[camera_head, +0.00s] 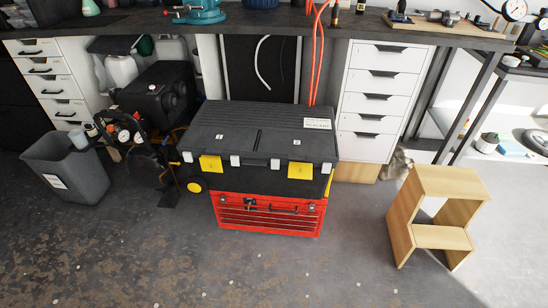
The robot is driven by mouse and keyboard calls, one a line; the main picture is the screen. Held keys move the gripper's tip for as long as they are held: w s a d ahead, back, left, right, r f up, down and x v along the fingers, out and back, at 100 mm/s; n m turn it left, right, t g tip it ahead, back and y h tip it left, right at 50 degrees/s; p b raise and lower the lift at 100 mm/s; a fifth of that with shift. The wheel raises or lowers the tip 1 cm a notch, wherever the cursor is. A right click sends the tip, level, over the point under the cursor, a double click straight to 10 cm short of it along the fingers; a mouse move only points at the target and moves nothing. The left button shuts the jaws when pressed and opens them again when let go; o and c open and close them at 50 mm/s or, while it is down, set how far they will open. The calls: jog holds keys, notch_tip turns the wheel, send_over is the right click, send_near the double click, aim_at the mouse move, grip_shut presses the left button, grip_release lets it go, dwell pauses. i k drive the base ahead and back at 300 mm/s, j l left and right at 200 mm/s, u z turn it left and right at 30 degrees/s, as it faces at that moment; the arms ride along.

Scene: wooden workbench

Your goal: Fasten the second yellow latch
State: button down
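A large black toolbox (258,135) with a ribbed lid sits on top of a red tool chest (268,214) in the middle of the floor. Its lid is down. Two yellow latches show on its front below the lid edge: a left latch (210,164) and a right latch (299,171). The left one looks slightly larger and more tilted. At this size I cannot tell for sure whether either latch is fastened. My gripper is not in view, and nothing is touching the toolbox front.
A wooden step stool (447,183) stands to the right and a grey bin (67,170) to the left. A black compressor (160,95) is close to the toolbox's left side. White drawers (378,95) and the workbench (270,24) stand behind. The floor in front is clear.

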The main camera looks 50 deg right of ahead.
aim_at(296, 170)
jog(key=i+l+z, duration=0.15)
jog(key=z, duration=0.25)
jog(key=i+l+z, duration=0.15)
jog(key=l+z, duration=0.25)
jog(key=i+z, duration=0.2)
jog(key=z, duration=0.2)
